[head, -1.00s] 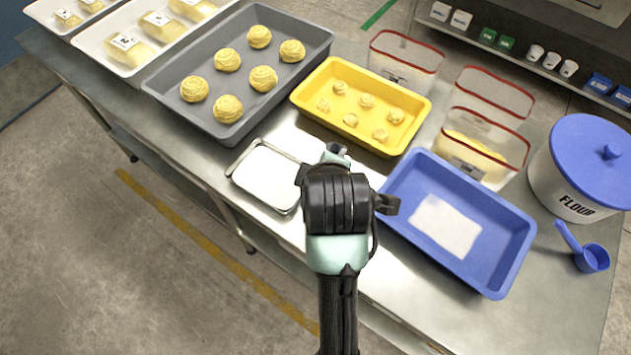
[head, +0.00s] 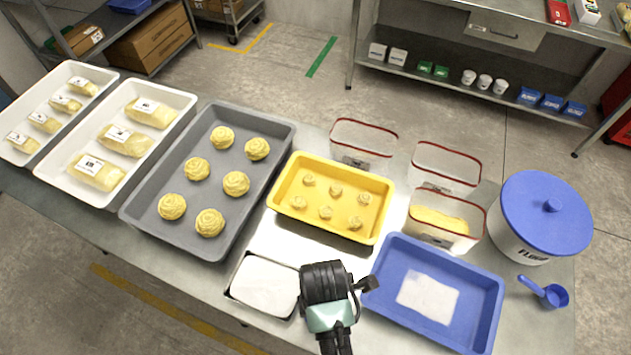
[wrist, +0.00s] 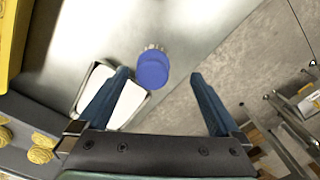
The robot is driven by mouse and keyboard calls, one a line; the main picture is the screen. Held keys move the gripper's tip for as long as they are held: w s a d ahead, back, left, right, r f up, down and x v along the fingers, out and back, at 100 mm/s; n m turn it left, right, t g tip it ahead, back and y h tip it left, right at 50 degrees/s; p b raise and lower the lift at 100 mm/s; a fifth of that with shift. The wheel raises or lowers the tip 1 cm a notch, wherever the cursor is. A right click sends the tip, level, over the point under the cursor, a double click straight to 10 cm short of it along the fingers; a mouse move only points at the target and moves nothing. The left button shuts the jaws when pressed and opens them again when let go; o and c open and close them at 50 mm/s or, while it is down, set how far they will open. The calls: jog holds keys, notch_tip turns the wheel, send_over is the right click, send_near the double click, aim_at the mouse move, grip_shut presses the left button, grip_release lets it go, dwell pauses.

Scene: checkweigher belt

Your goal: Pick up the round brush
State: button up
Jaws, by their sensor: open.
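The round brush (wrist: 152,70) shows in the wrist view as a blue round top with pale bristles at its far side. It is on the steel table beside a small metal tray of white stuff (wrist: 108,96). My gripper (wrist: 160,75) is open, its two blue fingers apart, with the brush between the fingertips in the picture. Whether the fingers are at its height I cannot tell, and I see no contact. In the head view my wrist (head: 325,283) hides the brush; the metal tray (head: 265,286) is just left of it.
A blue tray (head: 483,327) with a white sheet lies right of my wrist. A yellow tray (head: 281,201) and a grey tray (head: 140,205), both with dough pieces, lie behind and left. Clear tubs and a flour bucket (head: 512,235) stand right. Bare floor lies beyond the table edge.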

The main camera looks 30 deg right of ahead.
jog(key=shift+w+f, duration=0.25)
jog(key=shift+f, duration=0.8)
jog(key=shift+w+a+f+p, duration=0.1)
jog(key=shift+w+f+p, duration=0.15)
jog(key=shift+f, duration=0.9)
jog(key=shift+w+a+f+p, duration=0.1)
jog(key=shift+f+p, duration=0.1)
jog(key=shift+f, duration=1.3)
grip_shut()
jog(key=shift+r, duration=0.1)
notch_tip(320, 180, up, 10)
jog(key=shift+f, duration=0.1)
